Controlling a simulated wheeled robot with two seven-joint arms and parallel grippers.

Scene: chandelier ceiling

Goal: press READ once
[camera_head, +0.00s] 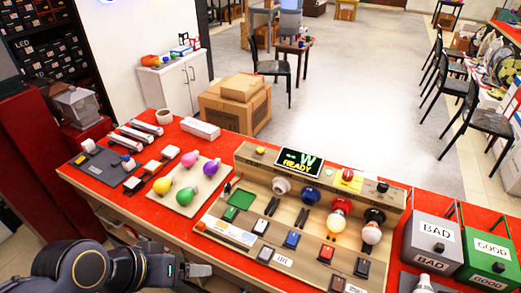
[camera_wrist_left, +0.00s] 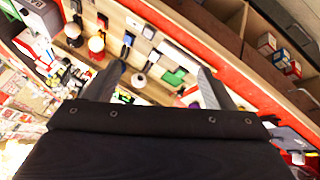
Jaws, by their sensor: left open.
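The wooden test board (camera_head: 215,222) lies on the red bench. Its small black display (camera_head: 299,162) reads READY in yellow beside a green W. My left gripper (camera_head: 200,271) is low at the bench's front, left of and nearer than the board. In the left wrist view its fingers (camera_wrist_left: 158,86) are apart with nothing between them.
Coloured bulbs lie on a pale tray (camera_head: 208,189) to the left. A grey BAD box (camera_head: 432,240) and a green GOOD box (camera_head: 490,262) stand at the right.

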